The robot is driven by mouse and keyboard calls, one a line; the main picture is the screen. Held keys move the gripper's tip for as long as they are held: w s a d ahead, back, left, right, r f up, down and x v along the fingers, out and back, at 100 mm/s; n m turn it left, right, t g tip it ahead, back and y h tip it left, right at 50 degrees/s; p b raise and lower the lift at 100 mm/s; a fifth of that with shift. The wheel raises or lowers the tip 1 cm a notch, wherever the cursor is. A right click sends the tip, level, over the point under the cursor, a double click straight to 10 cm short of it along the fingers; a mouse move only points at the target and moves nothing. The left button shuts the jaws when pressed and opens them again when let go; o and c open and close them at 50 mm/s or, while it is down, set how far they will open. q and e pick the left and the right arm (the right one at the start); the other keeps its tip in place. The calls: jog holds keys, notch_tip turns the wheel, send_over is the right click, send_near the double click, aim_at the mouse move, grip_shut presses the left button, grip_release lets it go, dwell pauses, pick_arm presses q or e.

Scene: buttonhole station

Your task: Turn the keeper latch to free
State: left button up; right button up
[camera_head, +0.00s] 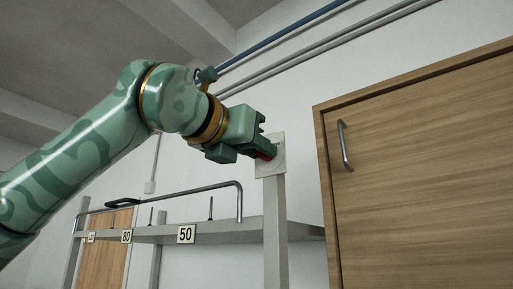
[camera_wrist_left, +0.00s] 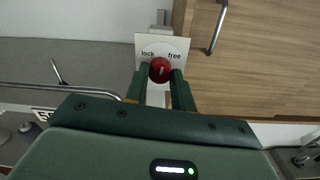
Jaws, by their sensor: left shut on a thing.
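The keeper latch is a red round knob (camera_wrist_left: 160,69) on a white plate (camera_wrist_left: 180,44) marked "lock" on the left and "free" on the right in the left wrist view. A small pale mark on the knob looks about upright, but its exact direction is hard to tell. My left gripper (camera_wrist_left: 161,77) is shut on the knob, one finger on each side. In the head view my left gripper (camera_head: 264,147) reaches the plate (camera_head: 272,168) on top of a pale post, and only a bit of the red knob (camera_head: 265,156) shows. My right gripper is not in view.
A wooden door (camera_head: 420,170) with a metal handle (camera_head: 344,145) stands right of the post (camera_head: 274,225). A grey shelf (camera_head: 215,231) with a metal rail (camera_head: 190,187) and number tags runs left of the post, below my arm.

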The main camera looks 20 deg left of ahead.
pick_arm(q)
jog(key=shift+m+p, duration=0.5)
jog(key=shift+m, duration=3.1)
jog(key=o, duration=1)
jog(key=b+v, duration=0.3)
jog(key=v, duration=1.3)
jog(key=shift+s+a+b, duration=0.15)
jog(key=shift+s+b, duration=0.05)
jog(key=shift+b, duration=0.15)
